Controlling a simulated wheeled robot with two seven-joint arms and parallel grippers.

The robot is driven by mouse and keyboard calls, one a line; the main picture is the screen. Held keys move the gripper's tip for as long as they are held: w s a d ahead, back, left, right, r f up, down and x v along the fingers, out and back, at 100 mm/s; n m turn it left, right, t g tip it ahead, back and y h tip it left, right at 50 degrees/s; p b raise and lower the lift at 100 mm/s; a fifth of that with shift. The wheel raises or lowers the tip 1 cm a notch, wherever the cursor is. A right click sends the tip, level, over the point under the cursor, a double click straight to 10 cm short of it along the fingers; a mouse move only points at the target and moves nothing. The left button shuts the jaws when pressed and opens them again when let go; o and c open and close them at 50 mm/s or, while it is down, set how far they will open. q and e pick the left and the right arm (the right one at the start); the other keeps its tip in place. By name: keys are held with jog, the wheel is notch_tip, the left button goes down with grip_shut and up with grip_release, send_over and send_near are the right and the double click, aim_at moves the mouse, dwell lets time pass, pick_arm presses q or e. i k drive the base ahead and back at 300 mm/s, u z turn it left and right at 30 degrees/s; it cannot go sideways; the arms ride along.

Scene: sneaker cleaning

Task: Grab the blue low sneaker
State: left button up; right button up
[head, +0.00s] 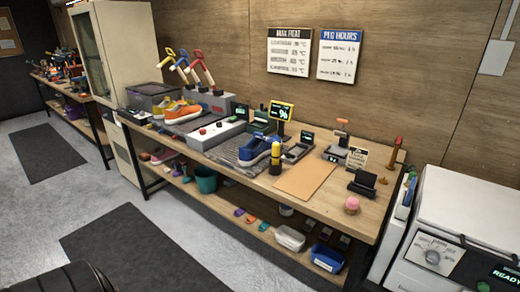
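The blue low sneaker (256,151), with a white sole, sits on the workbench (333,218) near its middle. It appears to rest on a dark grey mat (228,163). A yellow and black bottle (275,158) stands upright close by its right side and may hide a little of it. Neither of my grippers shows in the head view, so I cannot see whether they are open or shut.
Orange and yellow shoes (181,110) sit farther left on the bench. A yellow-framed display (281,110) stands behind the sneaker. A tan sheet (305,180) lies to its right. A white appliance (455,235) stands at the right. The floor before the bench has a dark mat (130,245).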

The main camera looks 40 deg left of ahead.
aim_at(258, 147)
jog(key=z, duration=0.4)
jog(key=k, duration=0.5)
jog(key=z, duration=0.55)
jog(key=i, duration=1)
jog(key=u, duration=1.2)
jog(key=i, duration=0.7)
jog(key=u, duration=0.75)
